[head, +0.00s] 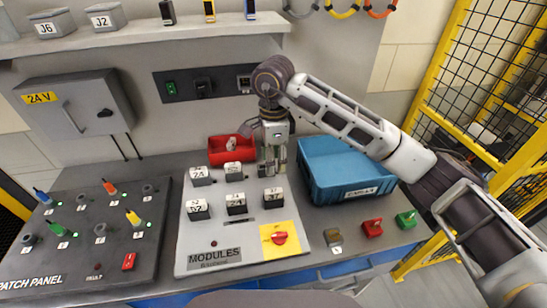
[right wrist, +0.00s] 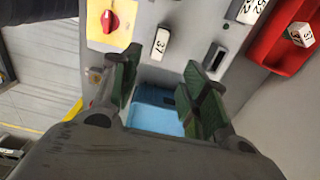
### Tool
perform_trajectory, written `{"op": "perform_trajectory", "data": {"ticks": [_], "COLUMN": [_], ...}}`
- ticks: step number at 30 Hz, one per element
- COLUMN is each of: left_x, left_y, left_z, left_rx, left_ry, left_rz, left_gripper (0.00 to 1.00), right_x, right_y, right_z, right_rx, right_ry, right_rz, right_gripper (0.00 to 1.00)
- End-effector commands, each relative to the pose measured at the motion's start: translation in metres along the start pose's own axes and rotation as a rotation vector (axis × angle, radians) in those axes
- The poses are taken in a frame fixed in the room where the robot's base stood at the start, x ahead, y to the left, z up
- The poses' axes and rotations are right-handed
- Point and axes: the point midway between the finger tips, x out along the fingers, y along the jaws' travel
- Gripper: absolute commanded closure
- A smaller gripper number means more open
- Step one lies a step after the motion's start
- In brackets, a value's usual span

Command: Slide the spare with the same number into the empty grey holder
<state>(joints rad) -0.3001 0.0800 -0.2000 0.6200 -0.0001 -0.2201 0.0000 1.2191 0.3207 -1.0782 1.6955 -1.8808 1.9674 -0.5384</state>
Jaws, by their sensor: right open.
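My right gripper (head: 271,172) hangs with its fingers down over the right edge of the grey modules panel (head: 193,238). In the right wrist view its fingers (right wrist: 162,78) are apart, with nothing between them. An empty holder with a dark slot (right wrist: 213,57) shows there beside module 37 (right wrist: 160,42); in the head view the gripper covers that place. A white spare block (right wrist: 301,34) lies in the red bin (head: 217,158); its number is too small to read surely. My left gripper is out of view.
Several numbered modules, one marked 34 (head: 236,203), stand on the panel, with a red knob (head: 279,238) on yellow in front. A blue bin (head: 349,185) is right of the gripper. The patch panel (head: 60,275) is at left.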

Motion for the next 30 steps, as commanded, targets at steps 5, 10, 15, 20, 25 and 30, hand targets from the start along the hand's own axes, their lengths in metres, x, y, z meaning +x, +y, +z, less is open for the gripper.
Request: {"op": "perform_trajectory", "data": {"ticks": [5, 10, 15, 20, 25, 30], "left_x": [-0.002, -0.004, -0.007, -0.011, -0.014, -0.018], "left_y": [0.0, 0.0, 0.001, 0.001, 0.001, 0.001], "left_z": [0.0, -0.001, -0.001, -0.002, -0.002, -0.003], "left_rx": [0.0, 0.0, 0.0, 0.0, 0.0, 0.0], "left_ry": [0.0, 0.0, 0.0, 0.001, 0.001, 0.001], "left_rz": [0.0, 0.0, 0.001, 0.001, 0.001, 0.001], "left_gripper": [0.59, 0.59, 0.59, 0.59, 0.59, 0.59], "right_x": [0.007, 0.02, 0.038, 0.055, 0.074, 0.093], "right_y": [0.0, 0.0, 0.001, 0.001, 0.001, 0.001], "right_z": [0.0, 0.0, 0.0, 0.0, 0.0, 0.0], "right_rx": [0.0, 0.0, 0.001, 0.0, 0.001, 0.0], "right_ry": [0.0, 0.0, 0.0, 0.0, -0.001, -0.001], "right_rz": [0.002, 0.003, 0.003, 0.003, 0.003, 0.003], "right_gripper": [0.55, 0.55, 0.55, 0.55, 0.55, 0.55]}}
